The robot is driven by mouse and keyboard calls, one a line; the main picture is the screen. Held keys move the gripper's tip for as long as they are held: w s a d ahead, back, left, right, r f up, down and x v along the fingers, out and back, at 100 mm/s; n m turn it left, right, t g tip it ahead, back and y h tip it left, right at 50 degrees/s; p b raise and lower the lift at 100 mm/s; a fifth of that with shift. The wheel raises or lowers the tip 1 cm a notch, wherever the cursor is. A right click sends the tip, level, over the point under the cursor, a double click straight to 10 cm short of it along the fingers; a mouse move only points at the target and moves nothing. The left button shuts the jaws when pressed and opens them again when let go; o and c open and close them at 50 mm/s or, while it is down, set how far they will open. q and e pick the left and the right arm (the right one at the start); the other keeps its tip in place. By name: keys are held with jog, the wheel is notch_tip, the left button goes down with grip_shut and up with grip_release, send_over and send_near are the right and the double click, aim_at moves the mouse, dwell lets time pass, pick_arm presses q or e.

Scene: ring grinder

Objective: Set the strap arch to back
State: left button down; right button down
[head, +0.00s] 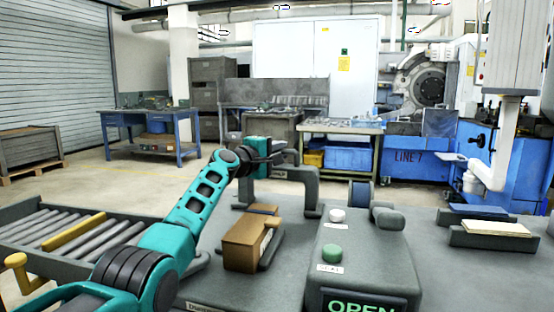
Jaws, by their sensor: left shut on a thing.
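The grey strap arch (308,186) stands on the grey worktop (415,265) near the middle of the head view. It has a flat top and legs down to the worktop. My left gripper (272,152) is at the upper left part of the arch and is shut on it. The fingers and wrist hide the exact point of contact. My right gripper is not in view.
A brown block (243,245) sits in front of the arch. Right of it is a grey housing (362,258) with a green button (332,252) and an OPEN display. A roller conveyor (75,235) lies left. Slotted holders (490,238) stand right.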

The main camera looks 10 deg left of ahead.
pick_arm(q)
jog(key=shift+a+r, duration=0.2)
jog(key=shift+r, duration=0.1)
jog(key=c, duration=1.1)
grip_release()
jog(key=shift+w+d+f, duration=0.1)
jog(key=shift+w+f, duration=0.1)
jog(key=shift+w, duration=0.1)
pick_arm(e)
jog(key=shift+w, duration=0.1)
pick_arm(q)
jog(key=shift+s+p, duration=0.35)
jog(key=shift+p, duration=0.4)
jog(key=p+v, duration=1.1)
jog(key=v, duration=0.1)
jog(key=shift+s, duration=0.15)
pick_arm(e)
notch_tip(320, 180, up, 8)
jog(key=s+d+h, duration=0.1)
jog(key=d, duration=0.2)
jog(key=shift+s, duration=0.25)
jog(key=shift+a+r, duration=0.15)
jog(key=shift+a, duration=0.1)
